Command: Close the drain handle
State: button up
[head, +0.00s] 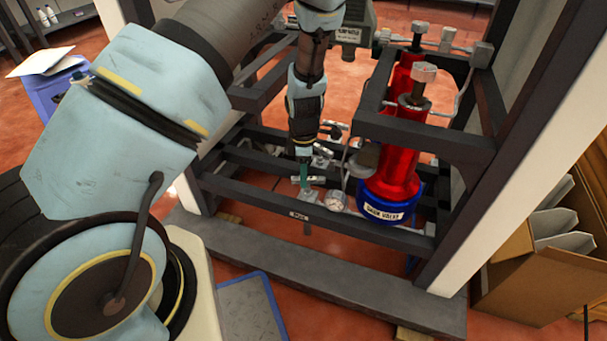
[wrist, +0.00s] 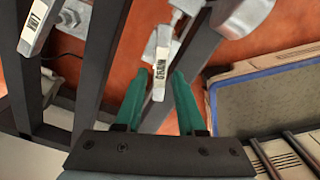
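The drain handle (wrist: 161,58) is a pale metal lever with a "DRAIN" label, seen in the wrist view. My gripper (wrist: 159,76) is open, with one green finger on each side of the handle. The handle's labelled end lies between the fingers, with a gap visible at least on the right; contact on the left is unclear. In the head view my gripper (head: 304,174) points down at the valve area low on the dark frame. The handle is too small and covered to make out clearly there.
Another labelled lever (wrist: 38,25) stands to the left in the wrist view. In the head view a round gauge (head: 335,201) and red cylinders (head: 392,172) in a blue base (head: 414,203) are right of my gripper. Dark frame bars (head: 265,205) surround the valves.

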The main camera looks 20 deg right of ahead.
grip_shut()
jog(key=shift+w+r+m+p, duration=0.1)
jog(key=shift+r+m+p, duration=0.15)
jog(key=shift+m+p, duration=0.85)
jog(key=shift+m, duration=0.1)
jog(key=shift+w+d+f+m+p, duration=0.1)
jog(key=shift+f+m+p, duration=0.1)
jog(key=shift+m, duration=0.3)
jog(key=shift+d+f+m+p, duration=0.1)
jog(key=shift+m+p, duration=0.05)
jog(key=shift+m, duration=0.35)
jog(key=shift+o, duration=1.2)
grip_release()
jog(key=shift+r, duration=0.1)
notch_tip(320, 180, up, 11)
jog(key=p, duration=0.2)
jog(key=shift+p, duration=0.3)
